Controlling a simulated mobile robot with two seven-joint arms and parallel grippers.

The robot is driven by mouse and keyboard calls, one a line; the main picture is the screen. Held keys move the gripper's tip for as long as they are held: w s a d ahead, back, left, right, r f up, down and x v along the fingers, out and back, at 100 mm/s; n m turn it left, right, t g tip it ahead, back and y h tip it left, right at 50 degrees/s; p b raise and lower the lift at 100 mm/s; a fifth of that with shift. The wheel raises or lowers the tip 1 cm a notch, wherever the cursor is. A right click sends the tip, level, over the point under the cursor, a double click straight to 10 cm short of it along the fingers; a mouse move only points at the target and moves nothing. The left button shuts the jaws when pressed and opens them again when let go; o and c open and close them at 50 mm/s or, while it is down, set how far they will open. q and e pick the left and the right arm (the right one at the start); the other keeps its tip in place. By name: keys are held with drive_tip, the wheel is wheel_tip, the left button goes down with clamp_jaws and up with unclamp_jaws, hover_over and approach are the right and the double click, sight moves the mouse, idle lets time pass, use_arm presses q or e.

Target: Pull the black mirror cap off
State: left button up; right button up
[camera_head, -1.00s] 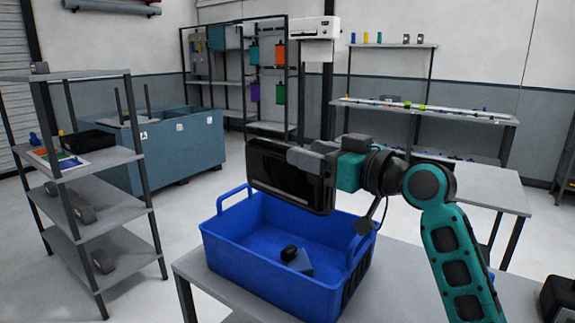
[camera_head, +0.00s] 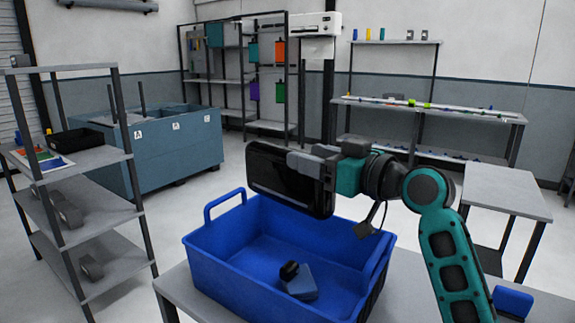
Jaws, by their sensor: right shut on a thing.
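The black mirror cap (camera_head: 283,184) is a dark, glossy, rounded-rectangular shell in the middle of the head view. My right gripper (camera_head: 312,163) is shut on its upper right edge and holds it in the air above the blue bin. Nothing else visibly touches the cap. How far the finger tips reach behind it is hidden. My left gripper is out of view.
The blue bin (camera_head: 222,262) stands on a grey table (camera_head: 405,297) below the cap, with a small blue and black item (camera_head: 299,282) inside. A grey shelf rack (camera_head: 95,231) stands at left, and an empty grey table (camera_head: 505,190) at right.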

drive_tip(key=shift+f+b, duration=0.45)
drive_tip(key=shift+f, duration=0.5)
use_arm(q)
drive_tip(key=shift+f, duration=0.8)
use_arm(e)
drive_tip(key=o, duration=0.9)
drive_tip(key=shift+r, duration=0.1)
drive_tip(key=o, duration=0.3)
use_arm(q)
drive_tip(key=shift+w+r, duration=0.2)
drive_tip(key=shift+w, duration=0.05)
use_arm(e)
drive_tip(key=shift+o, duration=0.2)
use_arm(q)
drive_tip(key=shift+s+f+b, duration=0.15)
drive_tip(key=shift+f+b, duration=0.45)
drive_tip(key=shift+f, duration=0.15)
use_arm(e)
drive_tip(key=v, duration=1.3)
